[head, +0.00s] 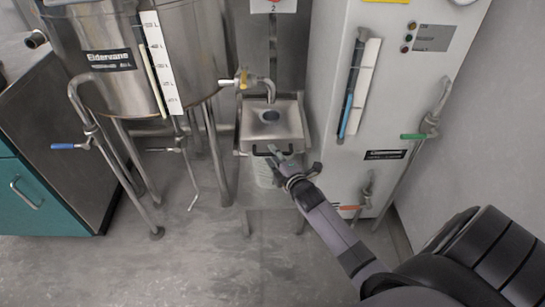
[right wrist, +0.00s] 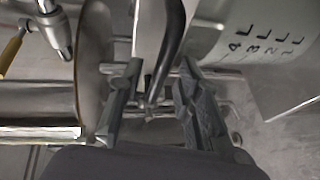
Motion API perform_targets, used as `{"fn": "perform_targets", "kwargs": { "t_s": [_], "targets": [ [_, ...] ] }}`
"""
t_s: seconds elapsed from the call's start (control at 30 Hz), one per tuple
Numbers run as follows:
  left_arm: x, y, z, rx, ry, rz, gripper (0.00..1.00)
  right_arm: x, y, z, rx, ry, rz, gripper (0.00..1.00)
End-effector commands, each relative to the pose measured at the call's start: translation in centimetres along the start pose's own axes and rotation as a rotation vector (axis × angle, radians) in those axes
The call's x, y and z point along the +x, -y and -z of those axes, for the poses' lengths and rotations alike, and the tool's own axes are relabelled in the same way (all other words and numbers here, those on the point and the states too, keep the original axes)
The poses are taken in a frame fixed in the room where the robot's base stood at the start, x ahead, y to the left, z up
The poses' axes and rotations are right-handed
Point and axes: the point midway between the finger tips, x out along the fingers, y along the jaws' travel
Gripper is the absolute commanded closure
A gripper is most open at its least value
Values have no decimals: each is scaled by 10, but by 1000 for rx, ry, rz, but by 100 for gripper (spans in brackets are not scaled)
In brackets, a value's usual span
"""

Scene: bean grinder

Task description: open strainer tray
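My right gripper (head: 287,162) is at the front of the tray, close to the handle. In the right wrist view its two fingers (right wrist: 160,105) are spread apart. A dark curved bar (right wrist: 172,45), which looks like the handle, runs between them; I cannot tell whether either finger touches it. My left gripper is out of view.
A steel tank (head: 190,60) on legs stands at the left, with a blue-handled valve (head: 64,146). A tap (head: 262,82) hangs above the tray. A white cabinet (head: 375,100) with green-handled and orange-handled valves stands close on the right. The floor (head: 200,265) in front is clear.

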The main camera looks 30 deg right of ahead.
Motion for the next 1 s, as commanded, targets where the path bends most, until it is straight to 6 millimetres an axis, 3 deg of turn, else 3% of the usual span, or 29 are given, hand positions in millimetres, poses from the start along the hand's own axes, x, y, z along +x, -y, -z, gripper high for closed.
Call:
{"fn": "perform_targets", "kwargs": {
  "t_s": [0.13, 0.47, 0.9, 1.0],
  "targets": [
    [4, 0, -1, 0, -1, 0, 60, 12, 0, 0, -1, 0, -1, 68],
    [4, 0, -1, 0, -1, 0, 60, 14, 0, 0, -1, 0, 0, 69],
    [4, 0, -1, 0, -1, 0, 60, 14, 0, 0, 0, 0, 0, 98],
    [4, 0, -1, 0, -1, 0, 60, 14, 0, 0, 0, 0, 0, 100]
  ]
}}
